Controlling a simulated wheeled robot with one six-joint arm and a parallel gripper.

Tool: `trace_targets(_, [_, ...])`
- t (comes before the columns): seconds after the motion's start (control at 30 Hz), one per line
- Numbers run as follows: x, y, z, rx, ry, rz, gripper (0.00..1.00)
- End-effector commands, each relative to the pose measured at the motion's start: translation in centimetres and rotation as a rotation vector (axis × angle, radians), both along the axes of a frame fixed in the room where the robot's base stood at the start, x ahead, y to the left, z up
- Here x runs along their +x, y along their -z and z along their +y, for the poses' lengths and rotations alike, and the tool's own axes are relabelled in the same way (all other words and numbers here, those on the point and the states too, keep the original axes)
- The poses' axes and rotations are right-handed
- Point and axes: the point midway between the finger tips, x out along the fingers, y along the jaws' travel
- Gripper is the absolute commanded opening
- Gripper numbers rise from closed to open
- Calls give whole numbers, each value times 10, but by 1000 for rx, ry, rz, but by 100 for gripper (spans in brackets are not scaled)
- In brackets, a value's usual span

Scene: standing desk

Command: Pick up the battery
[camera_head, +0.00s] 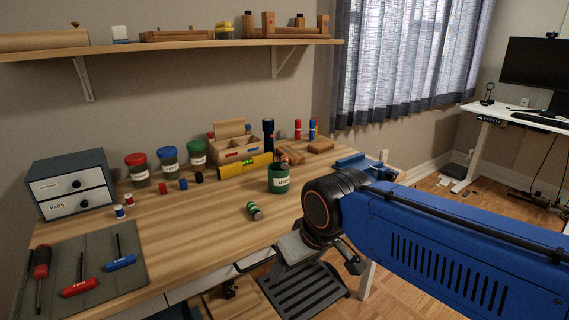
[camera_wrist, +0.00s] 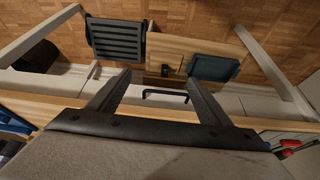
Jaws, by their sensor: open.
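The battery (camera_head: 255,211) looks like a small green cylinder with pale and dark ends, lying on its side on the wooden desk (camera_head: 205,225) near the front edge. A dark green cup (camera_head: 282,178) stands just behind it. My gripper, seen in the wrist view (camera_wrist: 158,82), is open with nothing between its two fingers. It points down past the desk's front edge, over a drawer handle and the floor. In the head view it is to the right of the battery and apart from it, partly hidden by my arm. The battery is not visible in the wrist view.
Lidded jars (camera_head: 168,162), a yellow level (camera_head: 245,167) and a wooden organizer (camera_head: 235,146) stand at the back. A drawer box (camera_head: 70,184) and a grey mat (camera_head: 88,262) with tools are at left. The desk left of the battery is clear.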

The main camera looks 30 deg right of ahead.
Motion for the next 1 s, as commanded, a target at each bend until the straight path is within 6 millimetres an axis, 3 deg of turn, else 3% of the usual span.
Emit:
trace_targets(0.3, [1, -2, 0, -1, -3, 1, 73])
trace_targets(0.43, [13, -18, -3, -20, -34, 18, 73])
trace_targets(1.0, [147, -176, -53, -176, -441, 202, 73])
